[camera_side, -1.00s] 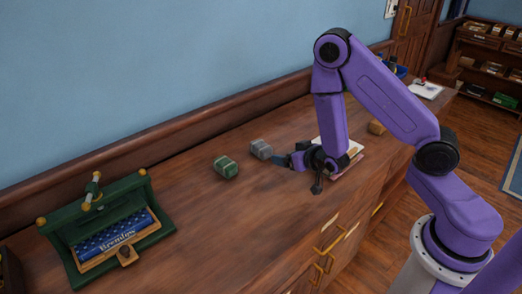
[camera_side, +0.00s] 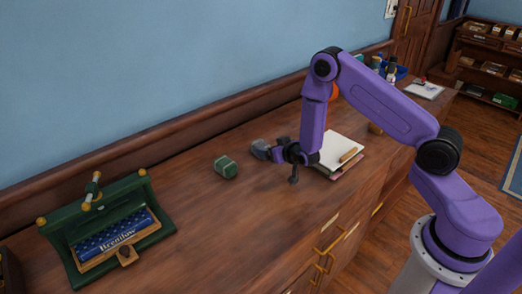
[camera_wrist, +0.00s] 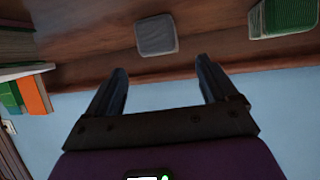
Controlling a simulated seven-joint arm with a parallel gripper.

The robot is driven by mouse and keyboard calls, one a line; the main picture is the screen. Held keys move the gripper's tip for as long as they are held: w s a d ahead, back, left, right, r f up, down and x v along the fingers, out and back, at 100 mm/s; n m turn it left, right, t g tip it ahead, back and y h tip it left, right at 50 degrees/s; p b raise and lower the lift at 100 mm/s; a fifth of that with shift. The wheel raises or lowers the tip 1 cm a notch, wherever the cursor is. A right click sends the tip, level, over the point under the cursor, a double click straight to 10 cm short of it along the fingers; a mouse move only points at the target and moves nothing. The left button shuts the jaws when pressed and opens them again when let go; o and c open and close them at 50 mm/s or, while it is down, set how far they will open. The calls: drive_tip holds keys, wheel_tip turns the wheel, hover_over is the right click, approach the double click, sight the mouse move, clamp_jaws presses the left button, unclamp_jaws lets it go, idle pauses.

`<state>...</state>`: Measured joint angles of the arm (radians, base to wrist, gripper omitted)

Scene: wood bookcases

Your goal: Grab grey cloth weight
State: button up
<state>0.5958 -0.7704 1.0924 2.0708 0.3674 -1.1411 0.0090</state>
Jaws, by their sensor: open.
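The grey cloth weight (camera_side: 260,149) is a small rounded block on the wooden counter, beside a green cloth weight (camera_side: 226,167). My gripper (camera_side: 277,154) is open and low over the counter, just right of the grey weight, and partly overlaps it in the side view. In the wrist view the grey weight (camera_wrist: 156,36) lies ahead of my gripper (camera_wrist: 160,68), roughly centred between the two spread fingers and beyond their tips. Nothing is between the fingers. The green weight (camera_wrist: 285,17) shows at the upper right there.
A green stand with a blue panel (camera_side: 115,233) is at the left of the counter (camera_side: 230,225). A notebook (camera_side: 337,150) with a wooden piece lies right of my gripper. The wall (camera_side: 150,80) runs behind. The counter's front middle is clear.

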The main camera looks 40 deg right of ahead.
sight(261, 144)
drive_tip(key=shift+r+x, duration=0.1)
drive_tip(key=shift+x, duration=1.35)
drive_tip(key=shift+r+x, duration=0.15)
drive_tip(key=shift+x, duration=1.35)
drive_tip(key=shift+w, duration=0.1)
drive_tip(key=c, duration=1.5)
